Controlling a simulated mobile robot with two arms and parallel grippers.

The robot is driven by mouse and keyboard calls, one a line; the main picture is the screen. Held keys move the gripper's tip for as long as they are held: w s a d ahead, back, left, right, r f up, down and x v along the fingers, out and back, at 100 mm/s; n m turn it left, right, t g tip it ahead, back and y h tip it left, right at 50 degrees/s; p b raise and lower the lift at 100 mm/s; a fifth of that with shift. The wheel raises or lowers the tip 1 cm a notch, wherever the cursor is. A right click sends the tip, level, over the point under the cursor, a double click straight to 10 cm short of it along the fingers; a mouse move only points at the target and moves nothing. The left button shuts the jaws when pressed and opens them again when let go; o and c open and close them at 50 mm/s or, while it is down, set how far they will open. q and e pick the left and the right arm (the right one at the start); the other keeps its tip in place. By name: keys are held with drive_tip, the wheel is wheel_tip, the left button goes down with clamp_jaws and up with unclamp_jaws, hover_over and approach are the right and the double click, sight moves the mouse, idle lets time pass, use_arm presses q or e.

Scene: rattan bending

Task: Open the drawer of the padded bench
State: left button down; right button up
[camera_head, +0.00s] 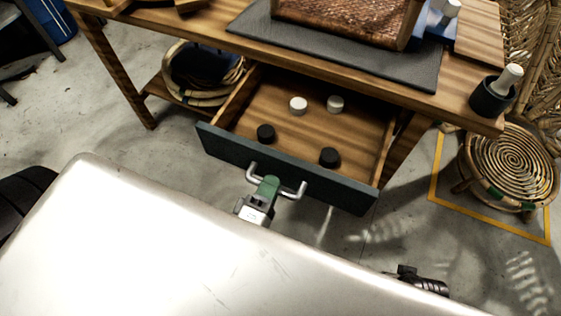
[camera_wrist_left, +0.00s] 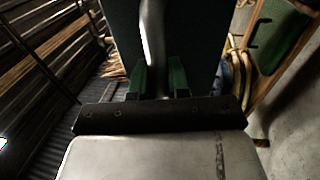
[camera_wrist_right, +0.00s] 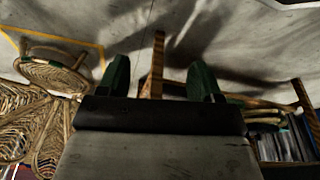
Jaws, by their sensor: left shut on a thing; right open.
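The bench drawer (camera_head: 285,150) is pulled well out from under the wooden bench (camera_head: 330,65). Its dark front (camera_head: 330,186) carries a metal bar handle (camera_head: 292,191). Two white and two black round pieces (camera_head: 298,105) lie inside the drawer. My left gripper (camera_head: 265,192) is shut on the handle; in the left wrist view its green fingers (camera_wrist_left: 158,80) close around the metal bar (camera_wrist_left: 152,40). My right gripper (camera_wrist_right: 160,80) is open and empty in the right wrist view. It is mostly hidden in the head view.
A dark mat (camera_head: 335,45) with a woven panel (camera_head: 350,14) lies on the bench top. A dark cup (camera_head: 492,98) stands at its right end. A round rattan stool (camera_head: 508,165) stands on the floor at right inside yellow tape. Coiled rattan (camera_head: 205,72) sits on the lower shelf.

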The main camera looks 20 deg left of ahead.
use_arm(q)
drive_tip(key=shift+s, duration=1.85)
use_arm(e)
drive_tip(key=shift+f, duration=0.8)
use_arm(q)
drive_tip(key=c, duration=1.1)
unclamp_jaws()
drive_tip(key=s+f, duration=0.2)
drive_tip(key=s, duration=0.8)
drive_tip(key=shift+s+a, duration=0.25)
drive_tip(key=shift+s, duration=0.05)
use_arm(e)
drive_tip(key=shift+s+r, duration=0.2)
drive_tip(key=shift+r, duration=0.3)
